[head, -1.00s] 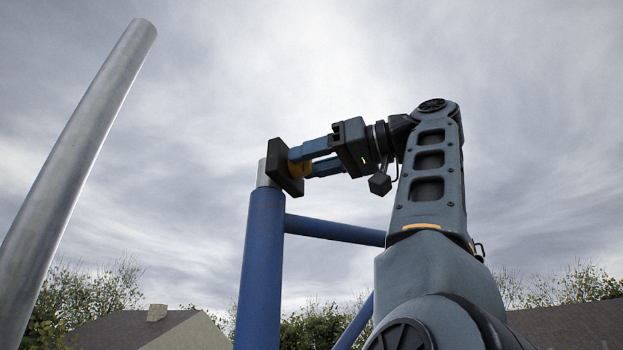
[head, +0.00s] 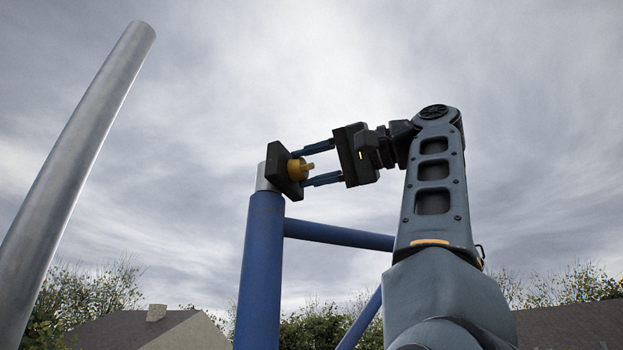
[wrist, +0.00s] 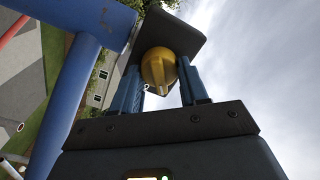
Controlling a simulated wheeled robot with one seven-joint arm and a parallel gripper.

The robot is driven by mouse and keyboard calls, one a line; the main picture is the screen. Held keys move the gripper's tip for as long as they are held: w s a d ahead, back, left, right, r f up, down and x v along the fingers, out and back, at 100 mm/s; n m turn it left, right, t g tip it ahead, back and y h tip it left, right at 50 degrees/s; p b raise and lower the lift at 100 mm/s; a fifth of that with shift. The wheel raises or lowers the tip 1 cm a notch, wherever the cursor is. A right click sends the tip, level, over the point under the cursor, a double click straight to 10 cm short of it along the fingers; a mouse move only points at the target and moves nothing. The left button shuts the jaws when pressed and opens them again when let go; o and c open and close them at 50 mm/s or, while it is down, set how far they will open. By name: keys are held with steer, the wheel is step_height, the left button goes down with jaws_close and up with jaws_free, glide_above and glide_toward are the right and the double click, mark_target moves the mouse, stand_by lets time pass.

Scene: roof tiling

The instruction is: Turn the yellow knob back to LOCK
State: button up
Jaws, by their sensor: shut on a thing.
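The yellow knob (head: 296,169) sits on a dark square plate (head: 277,172) at the top of the blue post. A narrow ridge stands out from its face towards my gripper. My gripper (head: 303,171) is shut on the knob, one blue finger above it and one below in the head view. In the wrist view the knob (wrist: 158,66) fills the space between the two fingers, with the plate (wrist: 178,30) behind it. No LOCK lettering can be read in either view.
A blue post (head: 260,270) with a grey metal top carries the plate. A blue rail (head: 340,232) runs right from the post, below my gripper. A thick grey pole (head: 75,170) leans at the left. Open sky surrounds my arm above; roofs and trees are far behind.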

steer(key=m, duration=0.3)
steer(key=shift+m, duration=0.3)
steer(key=shift+w+f+m, duration=0.1)
steer(key=shift+m, duration=1.8)
steer(key=shift+d, duration=0.1)
steer(key=o, duration=1)
steer(key=shift+o, duration=0.2)
steer(key=b+v, duration=0.2)
steer(key=v, duration=0.5)
steer(key=shift+d, duration=0.35)
